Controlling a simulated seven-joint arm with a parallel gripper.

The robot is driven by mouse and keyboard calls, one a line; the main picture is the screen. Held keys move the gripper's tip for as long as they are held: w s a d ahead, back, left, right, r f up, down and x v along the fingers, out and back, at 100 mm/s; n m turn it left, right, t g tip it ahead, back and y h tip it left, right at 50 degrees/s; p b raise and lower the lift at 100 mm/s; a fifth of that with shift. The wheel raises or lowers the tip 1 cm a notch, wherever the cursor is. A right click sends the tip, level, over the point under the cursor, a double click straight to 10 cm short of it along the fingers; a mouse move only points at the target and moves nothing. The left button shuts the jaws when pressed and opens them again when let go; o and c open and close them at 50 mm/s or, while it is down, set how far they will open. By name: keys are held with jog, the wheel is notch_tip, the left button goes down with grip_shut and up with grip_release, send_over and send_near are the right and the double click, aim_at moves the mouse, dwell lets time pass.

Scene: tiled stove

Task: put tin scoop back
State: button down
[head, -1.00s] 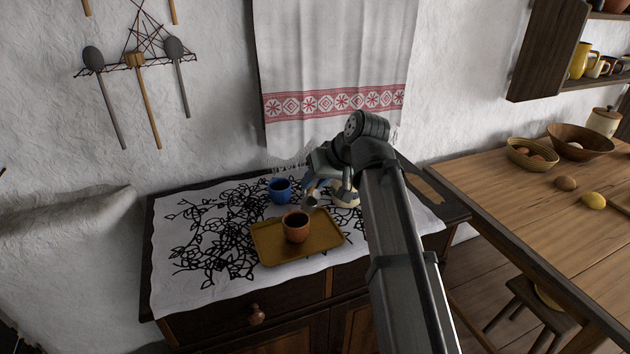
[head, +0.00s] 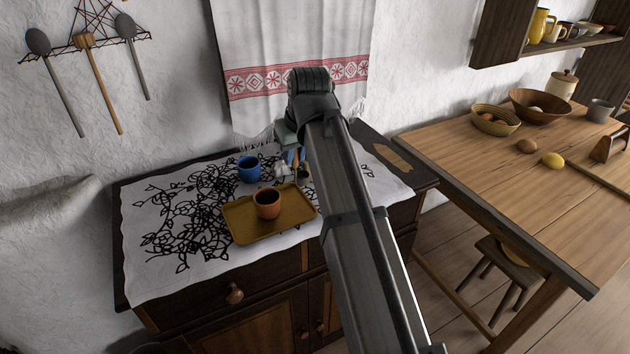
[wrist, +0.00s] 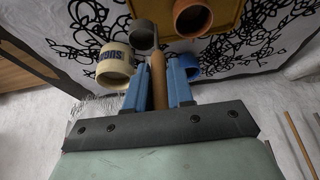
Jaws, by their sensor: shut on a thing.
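My gripper (wrist: 158,76) is shut on the wooden handle of the tin scoop (wrist: 158,72), seen between its blue fingers in the wrist view. The scoop's round grey end (wrist: 143,34) points away from the fingers. In the head view my gripper (head: 293,157) hangs over the back of the cloth-covered cabinet, behind the tray, with the scoop's grey end (head: 303,176) just below it. My arm hides part of the cabinet top there.
A brown cup (head: 267,203) stands on the yellow tray (head: 240,228). A blue cup (head: 248,169) stands behind it. A lettered cream pot (wrist: 115,60) shows beside the scoop in the wrist view. Several utensils, including a wooden mallet (head: 100,85), hang on the left wall.

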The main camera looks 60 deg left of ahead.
jog(key=w+m+t, duration=0.1)
jog(key=w+m, duration=0.1)
jog(key=w, duration=0.8)
notch_tip(320, 180, down, 11)
jog(key=m, duration=0.1)
jog(key=shift+r+m, duration=0.15)
jog(key=shift+m, duration=0.15)
jog(key=c, duration=1)
grip_release()
jog(key=shift+w, duration=0.1)
jog(key=v, duration=1.2)
jog(key=shift+s, duration=0.25)
jog(key=shift+w, duration=0.1)
